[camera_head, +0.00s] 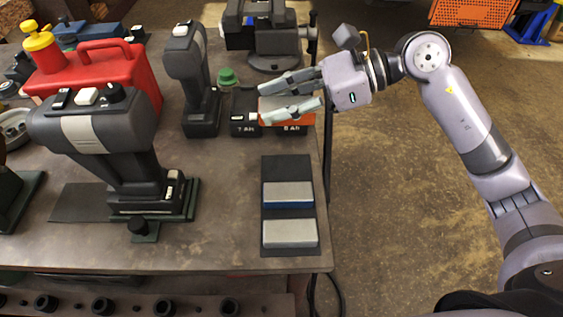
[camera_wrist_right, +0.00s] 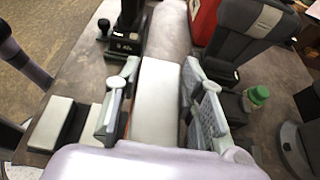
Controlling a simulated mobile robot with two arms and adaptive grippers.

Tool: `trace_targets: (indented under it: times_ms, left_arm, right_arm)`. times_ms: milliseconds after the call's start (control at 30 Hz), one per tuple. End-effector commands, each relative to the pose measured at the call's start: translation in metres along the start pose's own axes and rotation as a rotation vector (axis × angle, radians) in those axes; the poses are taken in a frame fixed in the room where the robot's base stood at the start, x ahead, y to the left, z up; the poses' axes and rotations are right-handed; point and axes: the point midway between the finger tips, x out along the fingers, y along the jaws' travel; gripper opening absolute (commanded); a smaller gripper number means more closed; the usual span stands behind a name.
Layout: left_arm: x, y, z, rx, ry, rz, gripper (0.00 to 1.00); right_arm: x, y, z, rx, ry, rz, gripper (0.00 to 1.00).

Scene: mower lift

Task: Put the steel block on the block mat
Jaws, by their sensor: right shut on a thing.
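My right gripper (camera_head: 291,98) is shut on a steel block with a pale metal top and an orange side (camera_head: 290,108). In the right wrist view this block (camera_wrist_right: 157,100) lies between the two fingers. In the head view, the gripper partly covers it. The dark block mat (camera_head: 288,168) lies on the bench near its right edge, nearer than the gripper. Two other steel blocks lie on the mat: a blue-sided one (camera_head: 288,194) in the middle and a grey one (camera_head: 290,233) at the near end. The far part of the mat is bare. My left gripper is not in view.
Black batteries (camera_head: 245,124) stand beside and under the held block in the head view. A green cap (camera_head: 228,76), a dark upright tool (camera_head: 193,75), a larger machine (camera_head: 110,140) and a red can (camera_head: 100,70) stand further left. Bare bench lies left of the mat.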

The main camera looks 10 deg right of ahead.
Motion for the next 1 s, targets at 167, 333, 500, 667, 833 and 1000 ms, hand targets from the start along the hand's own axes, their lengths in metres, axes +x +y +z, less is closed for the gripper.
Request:
trace_targets:
  times_ms: [167, 333, 500, 667, 833, 1000]
  left_arm:
    - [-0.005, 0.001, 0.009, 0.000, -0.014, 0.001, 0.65]
    - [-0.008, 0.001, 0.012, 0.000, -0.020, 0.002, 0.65]
    - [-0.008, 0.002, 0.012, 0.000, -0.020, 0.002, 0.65]
    - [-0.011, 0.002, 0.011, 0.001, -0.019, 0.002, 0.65]
    - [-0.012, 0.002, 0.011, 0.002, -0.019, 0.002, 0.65]
    - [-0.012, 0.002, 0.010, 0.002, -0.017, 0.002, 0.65]
  right_arm:
    - [0.018, 0.000, -0.043, 0.006, -0.004, 0.000, 0.00]
    - [0.031, 0.000, -0.074, 0.002, -0.004, -0.001, 0.00]
    - [0.036, -0.001, -0.087, -0.002, -0.005, -0.003, 0.00]
    - [0.045, -0.001, -0.106, 0.001, -0.005, -0.001, 0.00]
    - [0.052, -0.001, -0.124, -0.002, -0.004, -0.002, 0.00]
    - [0.053, -0.001, -0.126, -0.004, -0.004, -0.003, 0.00]
